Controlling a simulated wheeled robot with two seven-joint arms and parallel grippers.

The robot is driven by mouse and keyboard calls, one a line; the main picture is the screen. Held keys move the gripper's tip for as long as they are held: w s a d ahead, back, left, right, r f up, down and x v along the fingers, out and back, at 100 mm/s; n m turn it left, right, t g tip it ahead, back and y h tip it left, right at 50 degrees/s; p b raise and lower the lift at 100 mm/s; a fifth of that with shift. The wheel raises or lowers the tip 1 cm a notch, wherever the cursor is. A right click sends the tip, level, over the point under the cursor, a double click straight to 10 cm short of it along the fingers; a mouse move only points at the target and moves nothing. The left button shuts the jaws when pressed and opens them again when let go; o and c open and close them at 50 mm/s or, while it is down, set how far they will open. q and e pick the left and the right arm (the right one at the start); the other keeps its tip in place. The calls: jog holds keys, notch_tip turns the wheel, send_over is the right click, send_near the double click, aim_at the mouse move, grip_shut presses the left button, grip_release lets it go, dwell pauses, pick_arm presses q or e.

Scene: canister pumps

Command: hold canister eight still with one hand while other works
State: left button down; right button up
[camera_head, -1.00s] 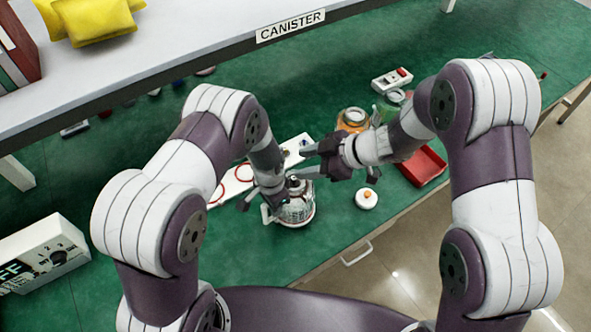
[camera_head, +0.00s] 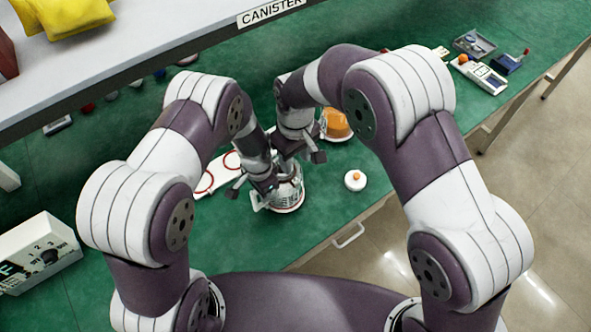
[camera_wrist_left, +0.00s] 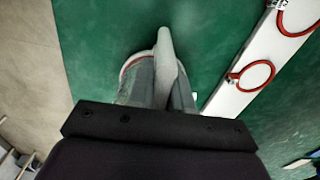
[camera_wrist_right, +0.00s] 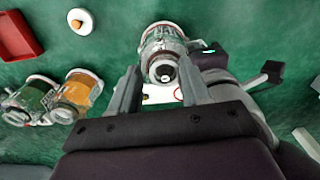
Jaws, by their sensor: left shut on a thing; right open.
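A clear glass canister (camera_head: 289,190) with a metal top stands upright on the green bench; no number on it can be read. My left gripper (camera_head: 256,192) is shut on its left side; in the left wrist view the fingers overlap the glass (camera_wrist_left: 138,80). My right gripper (camera_head: 300,152) is just above the canister, pointing down and open. In the right wrist view the canister (camera_wrist_right: 163,40) and its dark round top centre lie beyond and between the open fingers. A white round lid with an orange knob (camera_head: 355,180) lies to the right.
A canister with orange contents (camera_head: 338,124) stands behind, and one with green contents (camera_wrist_right: 36,98) beside it. A white board with red rings (camera_head: 212,180) lies left. The front bench is clear.

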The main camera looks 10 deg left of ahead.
aim_at(295, 181)
notch_tip(295, 181, down, 9)
jog(key=shift+f, duration=0.1)
grip_shut()
jog(key=shift+w+r, duration=0.1)
jog(key=shift+r, duration=1.55)
dwell(0.9)
jog(key=shift+r, duration=3.65)
